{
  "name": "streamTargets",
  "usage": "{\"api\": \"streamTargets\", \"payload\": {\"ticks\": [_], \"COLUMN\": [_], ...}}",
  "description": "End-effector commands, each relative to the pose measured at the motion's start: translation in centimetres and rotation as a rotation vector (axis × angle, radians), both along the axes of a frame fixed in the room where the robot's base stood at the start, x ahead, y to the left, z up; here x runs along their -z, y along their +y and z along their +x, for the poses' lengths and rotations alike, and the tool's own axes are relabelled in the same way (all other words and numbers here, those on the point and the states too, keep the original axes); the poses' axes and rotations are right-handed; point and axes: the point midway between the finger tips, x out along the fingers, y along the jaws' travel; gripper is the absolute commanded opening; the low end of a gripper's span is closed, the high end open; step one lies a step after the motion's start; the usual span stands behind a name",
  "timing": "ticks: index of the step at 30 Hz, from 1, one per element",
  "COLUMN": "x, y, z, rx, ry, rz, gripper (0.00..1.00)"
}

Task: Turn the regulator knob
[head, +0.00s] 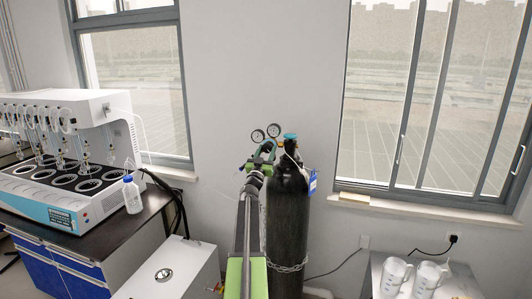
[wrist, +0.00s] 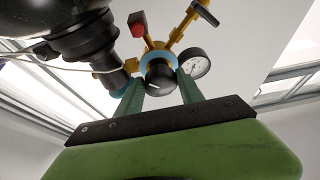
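The dark regulator knob (wrist: 160,77), with a light blue ring behind it, shows in the wrist view on a brass regulator body. My gripper (wrist: 160,85) has one green finger on each side of the knob. The fingertips are close to its sides, but I cannot tell whether they touch or press on it. In the head view my gripper (head: 259,167) is at the regulator, beside the top of the black gas cylinder (head: 287,215). The two round gauges (head: 266,132) stand above it. The knob is hidden there by my gripper.
The cylinder has a teal cap (head: 290,137), a blue tag (head: 312,181) and a chain round it. A white box (head: 175,270) is at lower left. A bench at left carries a distiller (head: 85,155) and a bottle (head: 131,196). White jugs (head: 395,274) stand at lower right.

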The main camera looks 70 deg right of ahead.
Motion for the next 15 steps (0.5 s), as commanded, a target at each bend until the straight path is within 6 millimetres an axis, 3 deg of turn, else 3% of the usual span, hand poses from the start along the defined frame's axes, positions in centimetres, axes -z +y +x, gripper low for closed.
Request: {"api": "streamTargets", "payload": {"ticks": [1, 9, 15], "x": [-0.01, 0.00, -0.07], "y": [0.01, 0.02, 0.00], "z": [0.00, 0.02, 0.32], "rx": [0.000, 0.000, -0.001], "ry": [0.000, 0.000, -0.137], "rz": [0.000, 0.000, 0.008], "gripper": [0.36, 0.03, 0.03]}}
